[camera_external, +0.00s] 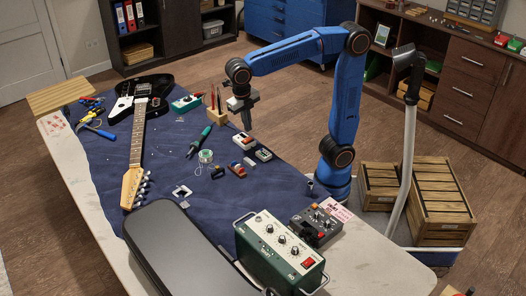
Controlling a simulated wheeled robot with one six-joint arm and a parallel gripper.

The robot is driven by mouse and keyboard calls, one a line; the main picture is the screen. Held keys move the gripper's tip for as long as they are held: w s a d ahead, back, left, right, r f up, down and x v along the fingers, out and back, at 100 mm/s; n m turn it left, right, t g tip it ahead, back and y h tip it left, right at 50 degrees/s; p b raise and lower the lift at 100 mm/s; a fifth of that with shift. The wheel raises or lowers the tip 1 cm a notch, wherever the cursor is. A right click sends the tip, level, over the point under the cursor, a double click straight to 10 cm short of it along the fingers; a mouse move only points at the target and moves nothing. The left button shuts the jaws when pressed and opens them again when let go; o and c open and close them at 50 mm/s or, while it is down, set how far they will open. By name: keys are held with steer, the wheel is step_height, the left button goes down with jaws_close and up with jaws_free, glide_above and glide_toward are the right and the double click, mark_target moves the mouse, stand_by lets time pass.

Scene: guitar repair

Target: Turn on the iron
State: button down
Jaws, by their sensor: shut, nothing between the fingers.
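A soldering iron with a green handle (205,134) lies on the dark blue cloth in the middle of the table. A green box with a light top panel, several dark knobs and a red switch (308,262) stands at the front of the table. A smaller dark grey unit with knobs (317,224) stands behind it to the right. I cannot tell which of these powers the iron. My gripper (247,124) points down above the cloth, right of the iron and apart from it. It is shut and empty.
A black electric guitar (137,120) lies at the left. A black case (180,255) fills the front left. A fume hose (407,150) rises at the right.

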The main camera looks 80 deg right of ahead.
mark_target(250, 138)
steer(key=shift+s+d+f, duration=0.1)
steer(key=shift+f, duration=0.9)
steer(key=shift+s+d+f, duration=0.1)
steer(key=shift+f, duration=0.85)
